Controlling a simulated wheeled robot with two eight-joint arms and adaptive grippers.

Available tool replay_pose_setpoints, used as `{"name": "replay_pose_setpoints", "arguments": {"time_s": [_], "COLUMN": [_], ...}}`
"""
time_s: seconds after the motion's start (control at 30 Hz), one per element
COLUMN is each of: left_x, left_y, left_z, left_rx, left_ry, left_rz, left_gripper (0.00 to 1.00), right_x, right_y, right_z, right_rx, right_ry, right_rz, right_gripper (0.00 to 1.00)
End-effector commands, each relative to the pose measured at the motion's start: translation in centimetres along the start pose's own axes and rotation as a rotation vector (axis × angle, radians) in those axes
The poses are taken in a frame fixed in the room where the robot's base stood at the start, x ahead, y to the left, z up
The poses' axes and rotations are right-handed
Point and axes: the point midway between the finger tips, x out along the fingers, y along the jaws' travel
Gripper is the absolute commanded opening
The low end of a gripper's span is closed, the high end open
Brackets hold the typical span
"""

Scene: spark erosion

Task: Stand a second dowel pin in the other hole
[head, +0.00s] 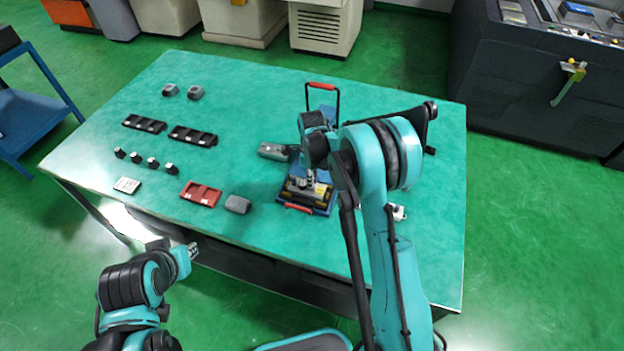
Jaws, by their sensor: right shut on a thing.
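My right gripper (311,178) points down over a plate with yellow and dark parts (318,190) in a blue tray (322,210) with red handles. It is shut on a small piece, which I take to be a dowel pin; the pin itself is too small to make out. The holes cannot be made out at this size, and my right arm covers part of the tray. My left gripper (190,251) is off the table's front edge, away from the parts; its jaw opening is unclear.
On the green table (240,100) stand a red tray (201,194), a grey block (238,204), black trays (144,124) (193,136), several small dark blocks (152,163), a white card (127,185) and a grey device (273,151).

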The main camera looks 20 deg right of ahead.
Motion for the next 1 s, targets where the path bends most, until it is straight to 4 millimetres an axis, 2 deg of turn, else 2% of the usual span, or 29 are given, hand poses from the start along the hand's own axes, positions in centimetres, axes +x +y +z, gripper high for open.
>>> {"name": "replay_pose_setpoints", "arguments": {"time_s": [0.47,0.5,0.57,0.87,1.0], "left_x": [0.4,0.4,0.3,0.3,0.3], "left_y": [0.0,0.0,0.0,0.0,0.0], "left_z": [0.3,0.3,0.2,0.2,0.2], "left_rx": [0.000,0.000,0.000,0.000,0.000], "left_ry": [0.000,0.000,0.000,0.000,0.000], "left_rz": [0.000,0.000,0.000,0.000,0.000], "left_gripper": [0.20,0.20,0.20,0.20,0.20], "right_x": [0.5,0.4,0.4,0.3,-0.9], "right_y": [0.0,0.0,0.0,0.0,0.0], "right_z": [0.0,0.0,0.0,0.0,0.0], "right_rx": [0.000,0.000,0.000,0.000,0.000], "right_ry": [0.000,0.000,0.000,0.000,0.000], "right_rz": [0.000,0.000,0.000,0.000,0.000], "right_gripper": [0.00,0.23,0.37,0.37,0.37]}}
